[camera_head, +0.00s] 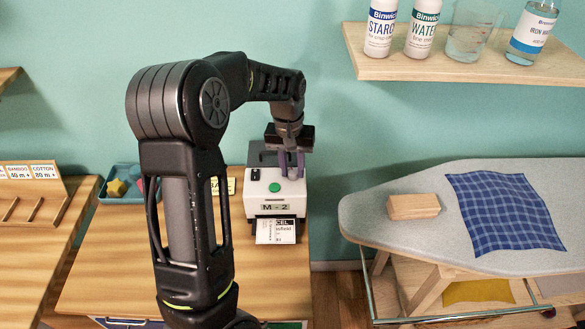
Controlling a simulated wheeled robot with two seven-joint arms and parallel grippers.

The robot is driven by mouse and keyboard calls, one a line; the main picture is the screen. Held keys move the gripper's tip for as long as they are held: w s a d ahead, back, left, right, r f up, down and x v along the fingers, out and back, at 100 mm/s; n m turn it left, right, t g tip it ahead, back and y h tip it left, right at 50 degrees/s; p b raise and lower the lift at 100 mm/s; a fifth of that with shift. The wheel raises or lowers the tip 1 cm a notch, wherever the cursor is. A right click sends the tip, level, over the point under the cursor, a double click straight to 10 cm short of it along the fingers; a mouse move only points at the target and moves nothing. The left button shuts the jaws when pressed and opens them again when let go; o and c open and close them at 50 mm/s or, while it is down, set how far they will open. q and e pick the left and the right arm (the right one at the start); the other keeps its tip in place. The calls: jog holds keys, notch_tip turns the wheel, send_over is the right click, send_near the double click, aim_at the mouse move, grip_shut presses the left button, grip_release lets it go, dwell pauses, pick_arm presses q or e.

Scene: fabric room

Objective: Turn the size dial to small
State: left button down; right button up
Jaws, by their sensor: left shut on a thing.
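A white label machine (297,202) with a dark top sits on the wooden table. Its front has a green button (274,187), a small dark part (254,174) at the left and a display reading "M - 2" (268,208). A printed label (276,231) sticks out at the front. My left gripper (291,168) points down over the machine's upper right. Its purple-grey fingers are shut on what seems to be the size dial, which they largely hide. The dial's markings cannot be read. My right gripper is not in view.
A blue tray (110,198) with colored blocks stands left, partly behind my arm. An ironing board (400,241) at the right holds a wooden block (413,206) and a blue checked cloth (505,215). A shelf (470,68) with bottles hangs above.

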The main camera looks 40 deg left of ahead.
aim_at(291, 172)
pick_arm(q)
jog(key=n, duration=0.4)
jog(key=shift+n, duration=0.3)
dwell(0.4)
jog(key=c, duration=1.1)
grip_release()
notch_tip(291, 172, up, 8)
jog(key=shift+s+a+f+b, duration=0.1)
jog(key=shift+s+b, duration=0.05)
jog(key=shift+b, duration=0.6)
